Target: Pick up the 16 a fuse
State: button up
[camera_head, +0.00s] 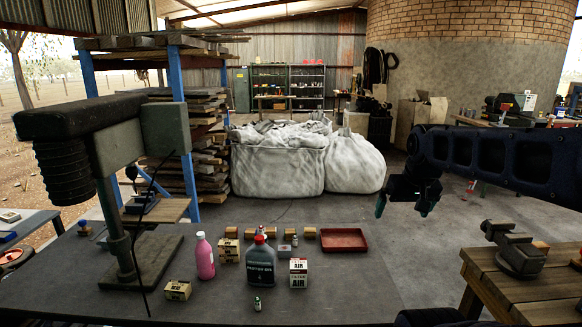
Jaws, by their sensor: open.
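I cannot read any 16 A mark, so I cannot tell for certain which item is the 16 A fuse. A small white item with a green band (257,303) stands upright near the bench's front, below the dark bottle. Another small pale item (294,241) stands farther back, close to small brown boxes. My gripper (404,206) hangs at the right of the view, its teal-tipped fingers apart and nothing between them. It is well to the right of both small items and apart from them.
The grey workbench (345,290) holds a pink bottle (205,256), a dark bottle (260,265), a white AIR filter box (298,272), several brown boxes and a red tray (343,240). A drill press (120,200) stands left. A wooden bench with a vise (517,250) is right.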

jog(key=shift+c, duration=0.2)
jog(key=c, duration=1.1)
jog(key=shift+c, duration=0.2)
